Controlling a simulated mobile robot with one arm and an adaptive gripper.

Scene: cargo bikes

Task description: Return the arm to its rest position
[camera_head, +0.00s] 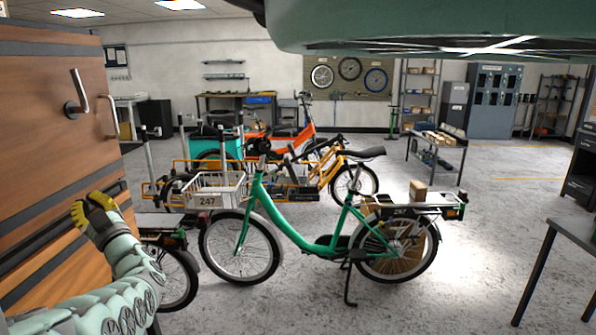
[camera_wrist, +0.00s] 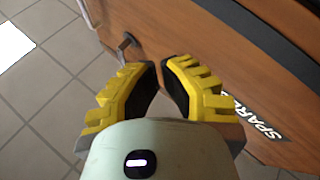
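My gripper (camera_head: 92,212), with yellow ribbed fingers, is at the left of the head view, in front of the wooden cabinet (camera_head: 45,130). In the wrist view, the fingertips of my gripper (camera_wrist: 160,64) nearly meet, with a thin gap and nothing held between them. The brown wooden front (camera_wrist: 220,60) lies beyond the fingers, with part of a "SPARE" label (camera_wrist: 255,117). A metal handle (camera_wrist: 126,41) on that front is just past the left finger, apart from it. My forearm runs to the lower left of the head view.
An orange-framed bike stands behind. A table (camera_head: 575,235) is at right. Grey floor (camera_head: 480,270) is open between.

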